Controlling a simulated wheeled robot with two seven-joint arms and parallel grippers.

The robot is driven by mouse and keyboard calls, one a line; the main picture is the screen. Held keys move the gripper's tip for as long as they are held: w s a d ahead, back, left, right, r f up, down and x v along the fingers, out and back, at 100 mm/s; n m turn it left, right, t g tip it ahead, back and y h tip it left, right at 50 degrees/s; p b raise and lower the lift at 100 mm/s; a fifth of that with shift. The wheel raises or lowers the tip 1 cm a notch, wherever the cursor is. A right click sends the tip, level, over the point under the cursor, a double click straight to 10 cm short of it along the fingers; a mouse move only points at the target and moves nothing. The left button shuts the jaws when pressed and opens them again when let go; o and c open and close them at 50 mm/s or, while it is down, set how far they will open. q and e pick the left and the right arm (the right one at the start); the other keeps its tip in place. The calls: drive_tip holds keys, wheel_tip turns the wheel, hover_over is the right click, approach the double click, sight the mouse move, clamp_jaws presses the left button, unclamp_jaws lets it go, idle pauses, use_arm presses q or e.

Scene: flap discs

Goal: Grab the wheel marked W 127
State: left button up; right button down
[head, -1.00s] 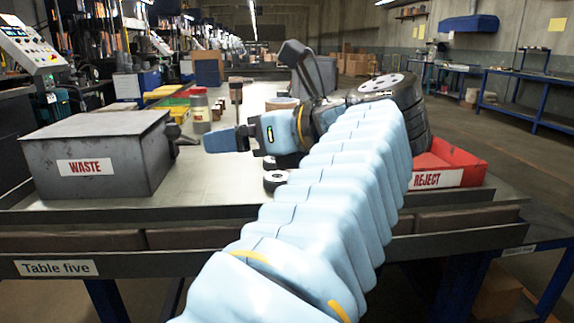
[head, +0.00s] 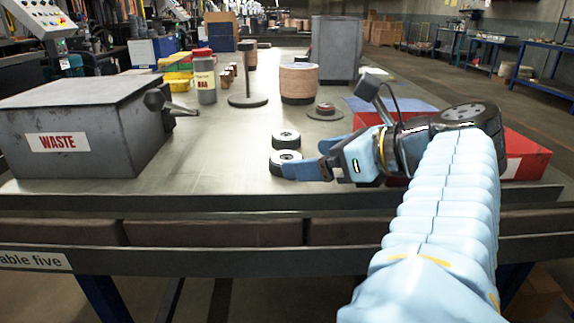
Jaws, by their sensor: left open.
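Two small wheels with pale tops and dark rims lie on the grey table (head: 230,185), one farther back (head: 286,138) and one nearer (head: 283,157). Their markings are too small to read, so I cannot tell which is W 127. My left gripper (head: 308,160) is open, low over the table, its blue fingers pointing left. One finger overlaps the right side of the nearer wheel in the picture; I cannot tell whether they touch. Nothing shows held between the fingers. My right gripper is not in view.
A grey WASTE box (head: 85,120) stands at left. A red REJECT tray (head: 525,158) is at right, partly behind my arm. Behind are a dark disc with a reddish top (head: 325,110), a brown disc stack (head: 297,84), a post on a base (head: 247,85) and a bottle (head: 204,78).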

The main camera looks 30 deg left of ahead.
use_arm(q)
drive_tip(key=x, duration=0.5)
drive_tip(key=shift+w+a, duration=0.1)
drive_tip(key=shift+w, duration=0.1)
drive_tip(key=shift+c, duration=0.4)
drive_tip(key=c, duration=1.1)
drive_tip(key=shift+c, duration=0.2)
